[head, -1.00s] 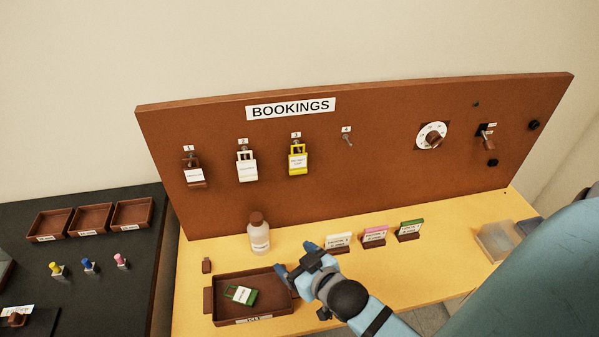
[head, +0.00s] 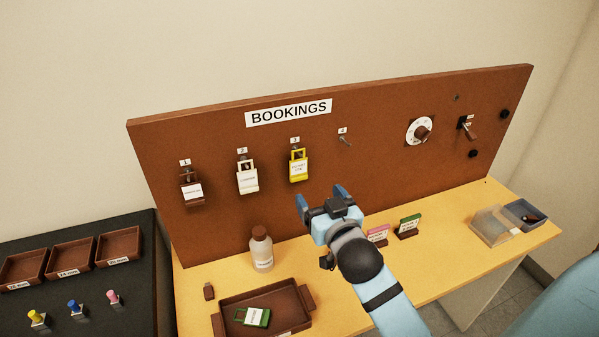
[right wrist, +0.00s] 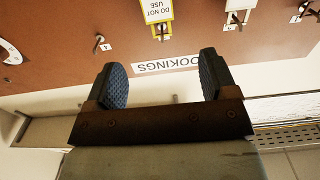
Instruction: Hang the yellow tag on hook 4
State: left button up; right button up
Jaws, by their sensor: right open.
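The yellow tag (head: 298,167) hangs on hook 3 of the brown board. In the right wrist view the yellow tag (right wrist: 157,12) shows upside down at the top edge, partly cut off. Hook 4 (head: 346,141) is bare, to the right of the yellow tag; a bare hook that looks like hook 4 (right wrist: 99,40) shows left of the tag in the right wrist view. My right gripper (head: 322,198) is open and empty, in front of the board, below and right of the yellow tag and apart from it. My left gripper is not in view.
A dark tag (head: 192,190) and a white tag (head: 247,177) hang on hooks 1 and 2. Below stand a bottle (head: 261,250) and a brown tray (head: 230,300) holding a green tag (head: 252,317). A dial (head: 420,131) and a switch (head: 467,128) sit on the board's right.

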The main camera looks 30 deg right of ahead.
send_near(299, 167)
jog(key=w, duration=0.3)
jog(key=x, duration=0.2)
jog(key=p+x, duration=0.2)
jog(key=x, duration=0.1)
jog(key=shift+w+d, duration=0.2)
jog(key=shift+d, duration=0.2)
jog(key=c, duration=1)
